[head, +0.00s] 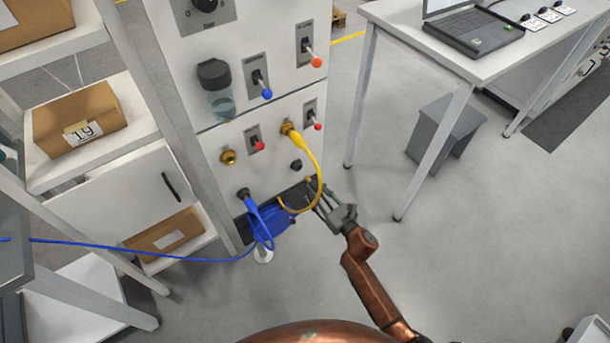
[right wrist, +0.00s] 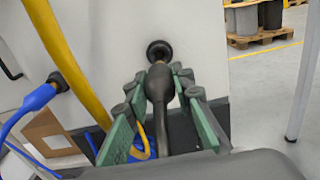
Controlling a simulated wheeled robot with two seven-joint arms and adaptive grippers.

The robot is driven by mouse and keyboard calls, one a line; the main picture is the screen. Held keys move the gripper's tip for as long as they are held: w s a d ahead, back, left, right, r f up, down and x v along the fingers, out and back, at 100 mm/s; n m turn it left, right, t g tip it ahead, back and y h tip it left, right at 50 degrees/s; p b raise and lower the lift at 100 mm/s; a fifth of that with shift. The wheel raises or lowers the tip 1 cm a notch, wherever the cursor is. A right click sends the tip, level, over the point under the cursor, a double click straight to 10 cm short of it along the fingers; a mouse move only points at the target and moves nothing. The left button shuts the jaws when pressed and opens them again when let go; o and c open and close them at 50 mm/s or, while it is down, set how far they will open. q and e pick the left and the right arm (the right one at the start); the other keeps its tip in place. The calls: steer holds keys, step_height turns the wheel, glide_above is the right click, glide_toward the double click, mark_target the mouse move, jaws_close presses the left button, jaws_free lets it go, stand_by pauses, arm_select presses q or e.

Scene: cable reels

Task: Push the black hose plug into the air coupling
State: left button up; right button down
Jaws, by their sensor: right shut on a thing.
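The black hose plug (right wrist: 160,88) is between the green-padded fingers of my right gripper (right wrist: 158,100), which is shut on it. Its tan tip points at the panel. The black round air coupling (right wrist: 159,50) is straight ahead, and the tip overlaps its lower edge in the right wrist view. In the head view the coupling (head: 296,166) is on the lower panel, up and left of my right gripper (head: 316,196). A small gap shows there between coupling and tip, so the plug looks outside it. My left gripper is not in view.
A yellow hose (head: 318,165) runs from a brass coupling and hangs close beside my right gripper. A blue hose (head: 262,222) is plugged in at lower left. A free brass coupling (head: 228,157) and levers are above. Open floor lies to the right, before a grey stool (head: 446,128).

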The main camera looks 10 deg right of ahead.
steer(key=shift+v, duration=2.1)
steer(key=shift+s, duration=0.1)
